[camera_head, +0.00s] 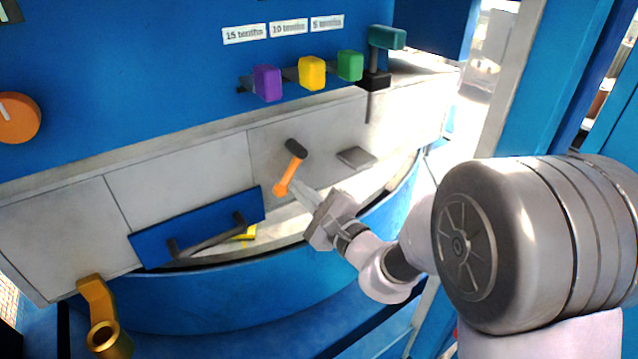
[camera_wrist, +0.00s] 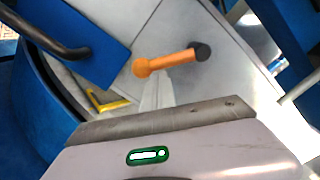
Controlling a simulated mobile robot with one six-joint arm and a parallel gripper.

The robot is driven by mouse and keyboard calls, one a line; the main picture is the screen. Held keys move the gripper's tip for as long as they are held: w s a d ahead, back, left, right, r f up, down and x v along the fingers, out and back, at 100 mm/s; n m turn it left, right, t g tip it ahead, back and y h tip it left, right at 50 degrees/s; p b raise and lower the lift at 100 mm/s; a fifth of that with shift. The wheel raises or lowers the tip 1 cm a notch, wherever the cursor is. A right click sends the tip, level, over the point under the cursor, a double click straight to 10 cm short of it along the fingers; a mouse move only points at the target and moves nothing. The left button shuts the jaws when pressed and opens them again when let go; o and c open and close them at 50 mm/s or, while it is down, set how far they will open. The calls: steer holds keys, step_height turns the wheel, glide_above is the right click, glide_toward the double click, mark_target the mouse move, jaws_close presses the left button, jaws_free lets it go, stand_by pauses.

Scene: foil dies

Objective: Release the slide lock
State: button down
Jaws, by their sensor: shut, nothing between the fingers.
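An orange lever (camera_head: 284,180) with a dark round end sits on the pale front panel, tilted, its orange end pointing down. It also shows in the wrist view (camera_wrist: 165,63), lying nearly level with the dark end at right. No label marks it as the slide lock. My gripper (camera_head: 300,193) is shut and empty, its fingertips close to the lever's orange end. In the wrist view the fingertips (camera_wrist: 158,84) are just below the lever; I cannot tell whether they touch it.
A blue flap (camera_head: 150,243) with a dark bar handle (camera_head: 212,238) is left of the lever. A yellow piece (camera_head: 247,233) lies behind it. Purple (camera_head: 267,83), yellow (camera_head: 312,73) and green (camera_head: 349,66) blocks and a teal-topped handle (camera_head: 387,38) are above. A curved blue wall (camera_head: 250,291) runs below.

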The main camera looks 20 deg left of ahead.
mark_target(282, 183)
steer(key=m, duration=0.1)
steer(key=s+a+r+m+p, duration=0.1)
steer(key=m, duration=0.1)
steer(key=shift+s+a, duration=0.1)
steer(key=shift+s, duration=0.1)
steer(key=m+p, duration=0.1)
steer(key=s+a+r+m+p, duration=0.1)
steer(key=m, duration=0.1)
steer(key=r+m, duration=0.1)
steer(key=shift+s+a+m+t+p, duration=0.15)
steer(key=shift+s+m+t+p, duration=0.15)
steer(key=shift+m+p, duration=0.1)
steer(key=shift+a+r, duration=0.1)
steer(key=shift+r, duration=0.1)
steer(key=shift+s+r+p, duration=0.1)
steer(key=shift+r+p, duration=0.05)
steer(key=shift+p, duration=0.2)
